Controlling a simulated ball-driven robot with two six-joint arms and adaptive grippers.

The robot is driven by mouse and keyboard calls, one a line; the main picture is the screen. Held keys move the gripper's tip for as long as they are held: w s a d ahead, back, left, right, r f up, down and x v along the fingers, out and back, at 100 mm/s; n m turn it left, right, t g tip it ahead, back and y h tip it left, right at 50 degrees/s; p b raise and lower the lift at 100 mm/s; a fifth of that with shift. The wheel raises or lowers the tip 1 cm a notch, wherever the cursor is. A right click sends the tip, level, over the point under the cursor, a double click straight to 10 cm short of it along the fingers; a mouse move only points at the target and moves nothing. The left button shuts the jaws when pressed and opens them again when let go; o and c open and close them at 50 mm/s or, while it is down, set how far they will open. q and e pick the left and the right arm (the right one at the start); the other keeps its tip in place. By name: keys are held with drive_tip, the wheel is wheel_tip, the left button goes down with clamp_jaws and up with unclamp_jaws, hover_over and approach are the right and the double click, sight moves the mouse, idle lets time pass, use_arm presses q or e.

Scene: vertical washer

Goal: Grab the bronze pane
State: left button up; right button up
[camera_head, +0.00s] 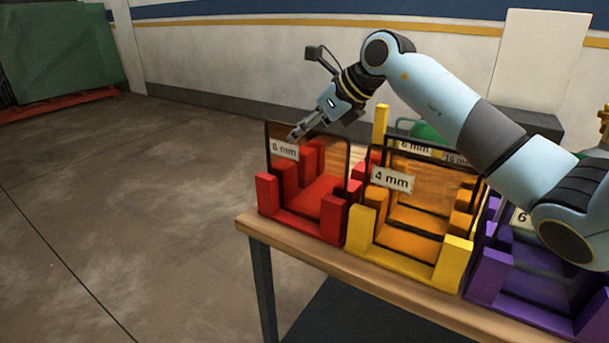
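A see-through, brown-tinted pane (326,145) with a dark edge and a white label, which seems to read 8 mm, stands upright in the red rack (333,222). A pane with a 4 mm label (391,178) stands in the yellow rack (365,235), and its area looks amber-brown. I cannot tell for sure from the tint which one is bronze. My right gripper (296,132) reaches in from the right, at the top left of the red rack's pane. Whether its fingers touch or straddle the pane is unclear. My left gripper is not in view.
The racks stand on a wooden table (375,277). More labelled panes stand behind the 4 mm one. A purple rack (487,275) is at the right, partly behind my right arm. A yellow post (380,122) rises behind the racks. The floor left of the table is clear.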

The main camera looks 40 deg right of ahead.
clamp_jaws()
drive_tip(key=shift+w+r, duration=0.1)
drive_tip(key=shift+r, duration=0.05)
idle(0.4)
